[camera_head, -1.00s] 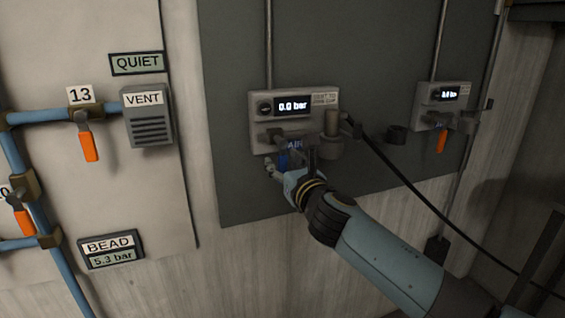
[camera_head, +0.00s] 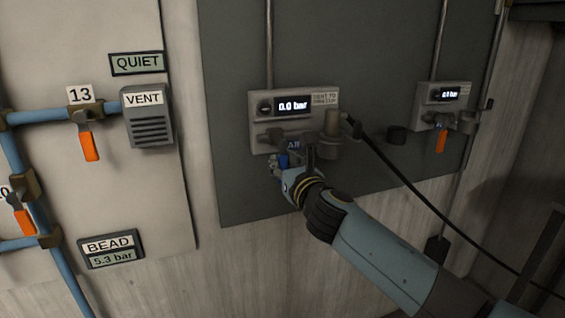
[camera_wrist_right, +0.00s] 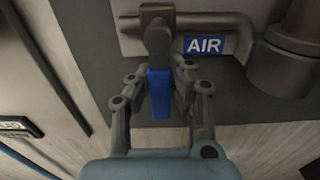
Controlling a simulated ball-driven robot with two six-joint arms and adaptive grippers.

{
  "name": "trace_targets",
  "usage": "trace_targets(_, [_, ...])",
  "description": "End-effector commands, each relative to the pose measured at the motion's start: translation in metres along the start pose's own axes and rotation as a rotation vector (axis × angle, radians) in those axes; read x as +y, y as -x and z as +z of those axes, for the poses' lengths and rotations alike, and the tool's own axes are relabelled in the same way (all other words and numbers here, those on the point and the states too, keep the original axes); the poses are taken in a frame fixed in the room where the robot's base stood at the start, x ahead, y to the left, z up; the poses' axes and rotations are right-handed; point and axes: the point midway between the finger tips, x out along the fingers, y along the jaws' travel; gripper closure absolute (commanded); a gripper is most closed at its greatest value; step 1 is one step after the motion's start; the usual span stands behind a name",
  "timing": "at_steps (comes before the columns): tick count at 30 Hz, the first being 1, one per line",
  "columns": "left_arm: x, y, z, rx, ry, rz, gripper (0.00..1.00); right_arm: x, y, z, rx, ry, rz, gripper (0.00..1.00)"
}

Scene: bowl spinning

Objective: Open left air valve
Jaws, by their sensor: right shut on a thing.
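The left air valve has a blue lever (camera_head: 283,160) that hangs down below a grey unit (camera_head: 258,106) whose display reads 0.0 bar. In the right wrist view the blue lever (camera_wrist_right: 160,92) points straight down beneath the valve body (camera_wrist_right: 157,38), beside the blue AIR label (camera_wrist_right: 206,45). My right gripper (camera_head: 280,162) is at the lever, and in the right wrist view its fingers (camera_wrist_right: 160,80) are on both sides of it, shut on it. In the head view the gripper partly hides the lever. My left gripper is not in view.
A second unit with an orange lever (camera_head: 441,141) is at the right. A black hose (camera_head: 405,184) runs from the left unit down to the right. A VENT box (camera_head: 148,117) and blue pipes (camera_head: 45,115) with orange levers are at the left.

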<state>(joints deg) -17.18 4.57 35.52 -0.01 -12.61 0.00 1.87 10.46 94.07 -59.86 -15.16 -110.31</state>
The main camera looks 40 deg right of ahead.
Motion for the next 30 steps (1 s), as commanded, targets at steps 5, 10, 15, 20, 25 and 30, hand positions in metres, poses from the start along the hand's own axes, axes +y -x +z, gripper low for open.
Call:
trace_targets(5, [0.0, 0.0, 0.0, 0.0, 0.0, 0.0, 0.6, 0.0, 0.0, 0.0, 0.001, -0.004, 0.0, 1.0])
trace_targets(10, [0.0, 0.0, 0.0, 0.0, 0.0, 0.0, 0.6, 0.002, 0.0, -0.001, 0.001, -0.036, 0.0, 1.0])
trace_targets(15, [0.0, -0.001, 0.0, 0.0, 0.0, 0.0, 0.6, 0.006, 0.001, -0.001, 0.001, -0.119, 0.0, 1.0])
trace_targets(20, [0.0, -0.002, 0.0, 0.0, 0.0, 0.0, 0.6, 0.011, 0.001, 0.0, 0.002, -0.244, 0.0, 1.0])
trace_targets(25, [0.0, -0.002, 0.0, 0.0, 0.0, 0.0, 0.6, 0.018, 0.001, 0.002, 0.002, -0.405, 0.0, 1.0])
trace_targets(30, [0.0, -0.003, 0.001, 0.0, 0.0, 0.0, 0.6, 0.024, 0.001, 0.005, 0.004, -0.567, -0.001, 1.0])
